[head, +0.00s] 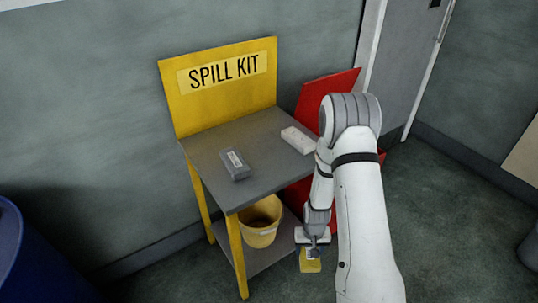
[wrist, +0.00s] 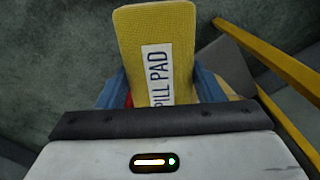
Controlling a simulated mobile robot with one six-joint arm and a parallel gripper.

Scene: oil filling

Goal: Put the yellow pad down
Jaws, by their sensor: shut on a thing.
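The yellow pad (wrist: 157,45) has a white label reading "PILL PAD", its first part hidden. My gripper (wrist: 160,90) is shut on it, with a blue finger on either side. In the head view, the yellow pad (head: 310,265) hangs below my gripper (head: 312,250), in front of the spill kit stand and to the right of its front leg. It appears held above the floor, clear of the stand.
The spill kit stand has a grey top (head: 215,185) carrying a dark grey pad (head: 235,165) and a white pad (head: 298,140), with bare room around them. A yellow bucket (head: 258,236) sits on its lower shelf. A red bin (head: 310,104) stands behind my arm; a blue drum (head: 10,245) is far left.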

